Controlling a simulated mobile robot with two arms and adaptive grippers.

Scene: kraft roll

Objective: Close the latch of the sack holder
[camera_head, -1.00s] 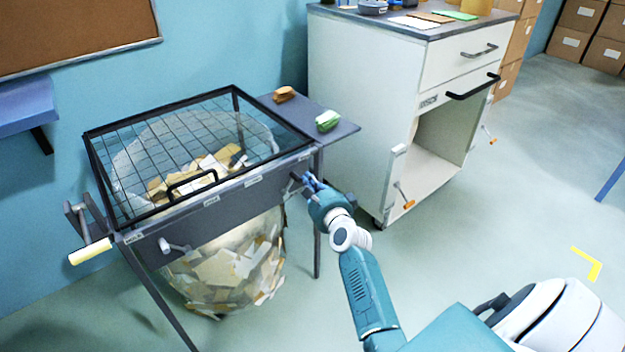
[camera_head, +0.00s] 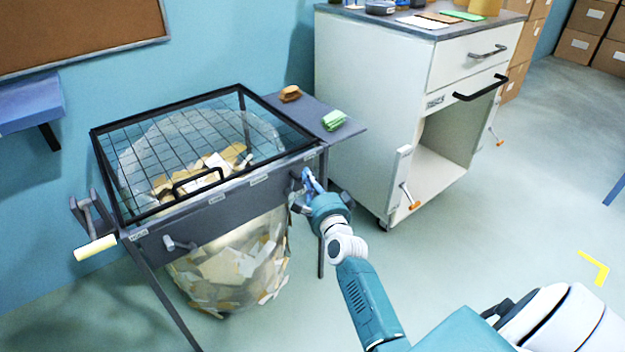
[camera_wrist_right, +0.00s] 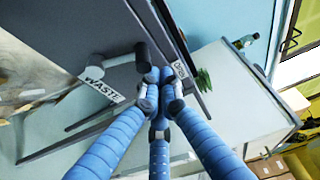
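The sack holder (camera_head: 220,195) is a dark frame with a wire mesh lid (camera_head: 195,150), lying flat. A clear sack of paper scraps (camera_head: 235,275) hangs beneath. A grey lever with a dark round end (camera_wrist_right: 122,57), seemingly the latch, sticks out from the front panel in the right wrist view, near a "WASTE" label. My right gripper (camera_head: 307,178) is at the right end of the front panel. In the wrist view its blue fingers (camera_wrist_right: 158,88) come together close to the lever's dark end; contact is unclear. I see nothing held between them. My left gripper is out of view.
A crank with a pale handle (camera_head: 95,247) sticks out at the holder's left. A side shelf (camera_head: 300,108) carries an orange-brown item (camera_head: 290,93) and a green item (camera_head: 334,119). A white cabinet (camera_head: 370,110) stands to the right. Open floor lies at right.

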